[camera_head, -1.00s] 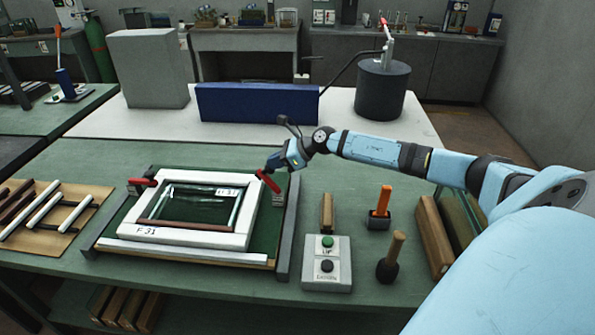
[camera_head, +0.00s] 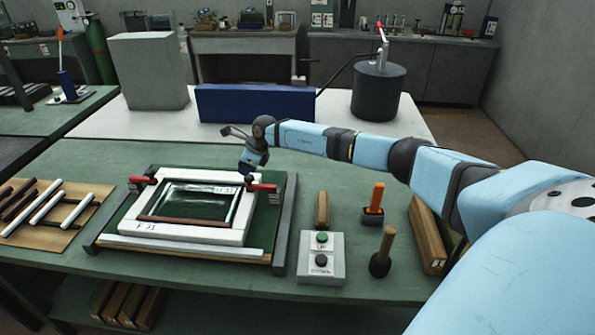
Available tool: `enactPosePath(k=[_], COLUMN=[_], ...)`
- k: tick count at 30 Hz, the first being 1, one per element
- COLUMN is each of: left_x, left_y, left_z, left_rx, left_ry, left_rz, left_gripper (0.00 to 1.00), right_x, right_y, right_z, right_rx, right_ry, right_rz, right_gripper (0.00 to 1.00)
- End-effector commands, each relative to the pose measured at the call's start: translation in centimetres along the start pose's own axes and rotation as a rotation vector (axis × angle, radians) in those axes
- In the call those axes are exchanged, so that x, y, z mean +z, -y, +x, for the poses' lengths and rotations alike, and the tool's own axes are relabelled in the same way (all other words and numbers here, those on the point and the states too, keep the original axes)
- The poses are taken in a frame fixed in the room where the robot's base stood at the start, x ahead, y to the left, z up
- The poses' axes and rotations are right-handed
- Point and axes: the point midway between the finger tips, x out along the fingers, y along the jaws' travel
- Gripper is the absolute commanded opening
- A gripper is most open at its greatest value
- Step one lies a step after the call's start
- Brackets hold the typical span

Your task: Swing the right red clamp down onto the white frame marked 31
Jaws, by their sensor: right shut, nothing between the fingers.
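The white frame (camera_head: 190,233), marked "F 31" at its front left, lies on the green bed of the fixture. It surrounds a brown-and-white inner frame with a dark glassy pane. The right red clamp (camera_head: 264,188) lies about level at the frame's back right corner, pointing left over the white edge. The left red clamp (camera_head: 142,181) lies level at the back left corner. My right gripper (camera_head: 247,174) is shut and empty, pointing down just at the left end of the right clamp; I cannot tell whether they touch. My left gripper is not in view.
A button box (camera_head: 321,258) with green and black buttons stands right of the fixture. An orange-handled tool (camera_head: 374,203) and a wooden-handled mallet (camera_head: 383,252) stand farther right. A blue block (camera_head: 255,103) stands behind. Loose strips lie on a board (camera_head: 72,235) at left.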

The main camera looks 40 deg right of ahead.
Motion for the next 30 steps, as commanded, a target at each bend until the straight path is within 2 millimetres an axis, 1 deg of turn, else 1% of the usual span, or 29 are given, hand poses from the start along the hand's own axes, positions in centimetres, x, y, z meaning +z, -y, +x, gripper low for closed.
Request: enactPosePath(k=[1,7,24,28,30], left_x=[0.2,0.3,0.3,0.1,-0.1], left_y=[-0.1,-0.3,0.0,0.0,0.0], left_z=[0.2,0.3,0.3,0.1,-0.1], left_rx=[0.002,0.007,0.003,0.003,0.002], left_ry=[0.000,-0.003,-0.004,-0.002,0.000], left_rz=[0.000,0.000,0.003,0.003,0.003], left_gripper=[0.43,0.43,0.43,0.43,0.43], right_x=[-0.1,0.1,0.2,0.4,0.8], right_y=[0.0,0.0,-0.2,0.0,0.3], right_z=[0.4,1.0,1.2,0.5,-0.5], right_rx=[0.001,0.001,0.003,0.002,0.000], right_ry=[0.000,0.002,0.003,0.004,0.005], right_rz=[0.001,0.001,-0.001,0.000,0.000], right_gripper=[0.00,0.00,0.00,0.00,0.00])
